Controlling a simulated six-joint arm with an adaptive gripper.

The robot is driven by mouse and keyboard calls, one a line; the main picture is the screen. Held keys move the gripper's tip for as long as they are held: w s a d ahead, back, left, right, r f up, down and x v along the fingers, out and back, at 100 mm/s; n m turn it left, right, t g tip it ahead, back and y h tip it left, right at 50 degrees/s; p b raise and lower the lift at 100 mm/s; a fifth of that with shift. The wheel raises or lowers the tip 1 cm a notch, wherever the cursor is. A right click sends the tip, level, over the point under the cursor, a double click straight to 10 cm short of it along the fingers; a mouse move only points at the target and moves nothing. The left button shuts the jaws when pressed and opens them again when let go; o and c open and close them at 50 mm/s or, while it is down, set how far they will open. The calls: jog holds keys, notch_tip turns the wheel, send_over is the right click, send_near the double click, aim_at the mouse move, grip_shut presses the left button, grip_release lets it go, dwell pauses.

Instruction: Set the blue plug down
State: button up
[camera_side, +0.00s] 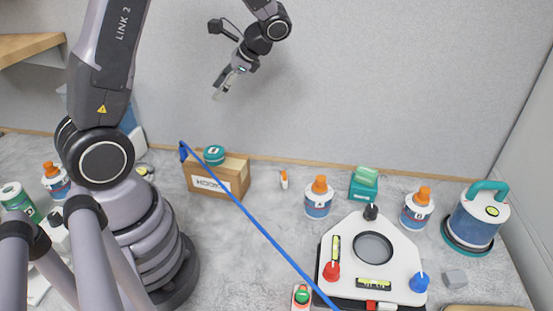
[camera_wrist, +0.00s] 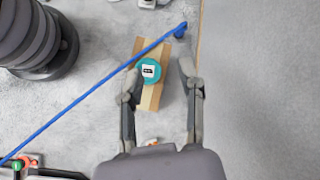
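The blue plug (camera_side: 183,151) is at the left end of the cardboard box in the side view, on the end of a long blue cable (camera_side: 262,230). In the wrist view the plug (camera_wrist: 181,31) is just past the box's upper right corner. I cannot tell what it rests on. My gripper (camera_side: 221,89) is high above the table, in front of the grey wall. In the wrist view my gripper (camera_wrist: 160,71) has its fingers apart with nothing held between them; the box shows below. The plug is beyond the fingertips and apart from them.
The cardboard box (camera_side: 230,178) has a teal round tin (camera_side: 214,155) on top. The cable crosses in front of the box. Bare table lies before the box.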

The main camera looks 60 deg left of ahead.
jog(key=s+d+r+n+t+h, duration=0.4)
jog(key=s+d+r+t+h, duration=0.2)
jog(key=s+d+r+t, duration=0.5)
jog(key=s+d+r, duration=0.1)
jog(key=d, duration=0.3)
jog(key=shift+s, duration=0.25)
jog(key=shift+r, duration=0.15)
